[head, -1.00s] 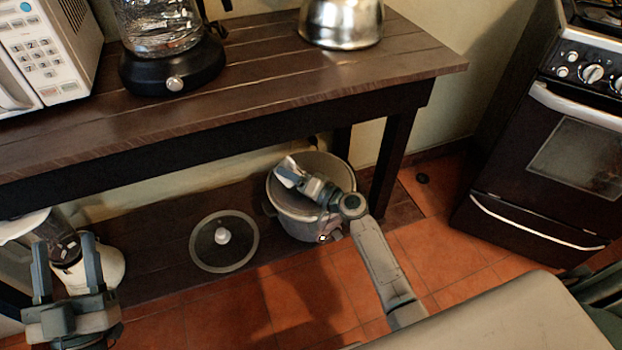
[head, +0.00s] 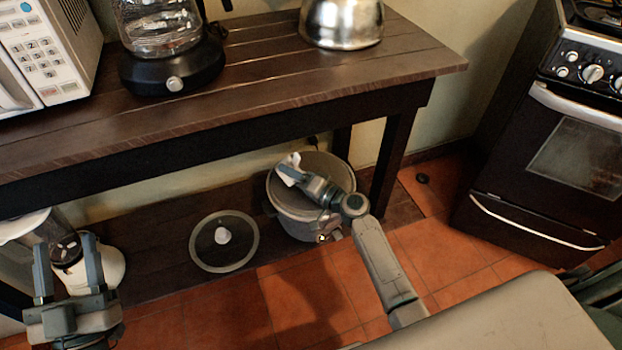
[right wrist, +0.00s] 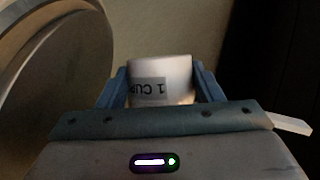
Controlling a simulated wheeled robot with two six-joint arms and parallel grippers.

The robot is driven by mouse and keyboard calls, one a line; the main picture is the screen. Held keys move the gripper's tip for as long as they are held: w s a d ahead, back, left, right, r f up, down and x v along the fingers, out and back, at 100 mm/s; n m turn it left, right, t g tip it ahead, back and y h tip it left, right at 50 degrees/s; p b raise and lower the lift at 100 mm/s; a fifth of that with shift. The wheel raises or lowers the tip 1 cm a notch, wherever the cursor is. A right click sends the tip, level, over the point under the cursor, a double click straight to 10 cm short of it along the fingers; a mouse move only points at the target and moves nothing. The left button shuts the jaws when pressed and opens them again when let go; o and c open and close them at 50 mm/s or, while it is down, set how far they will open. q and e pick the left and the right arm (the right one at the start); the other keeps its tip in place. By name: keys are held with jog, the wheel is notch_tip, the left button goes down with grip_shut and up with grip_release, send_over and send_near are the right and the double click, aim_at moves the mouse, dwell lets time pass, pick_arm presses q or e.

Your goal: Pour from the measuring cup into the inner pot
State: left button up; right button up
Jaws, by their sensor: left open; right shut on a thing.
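The measuring cup (head: 291,163) is small and white, held over the inner pot's left back part in the head view. In the right wrist view the cup (right wrist: 160,80) sits between the two blue fingers, its "1 CUP" label upside down. My right gripper (head: 298,178) is shut on it. The inner pot (head: 300,222) is a round grey pot on the low dark board; my right arm hides part of its opening. Its rim (right wrist: 98,60) seems to curve at the left of the right wrist view. The cup's contents are not visible. My left gripper (head: 66,256) is open and empty at lower left.
A round lid (head: 222,254) with a pale knob lies left of the pot. A white appliance (head: 108,268) stands behind my left gripper. The wooden table (head: 265,85) overhangs the low board, its leg (head: 392,165) right of the pot. Red floor is clear in front.

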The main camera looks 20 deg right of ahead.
pick_arm(q)
jog(key=shift+f, duration=0.2)
pick_arm(e)
jog(key=shift+d+r+m, duration=0.15)
jog(key=shift+r+m, duration=0.05)
jog(key=shift+m, duration=0.2)
pick_arm(q)
jog(key=shift+s+r, duration=0.1)
jog(key=shift+r, duration=0.4)
pick_arm(e)
jog(key=shift+w+d+r+m+t+y, duration=0.1)
jog(key=shift+d+m+t+y, duration=0.1)
jog(key=shift+d+m, duration=0.2)
jog(key=shift+w+d+r+m+t+y, duration=0.1)
jog(key=shift+d+m+t, duration=0.15)
jog(key=shift+d, duration=0.2)
jog(key=shift+c, duration=0.2)
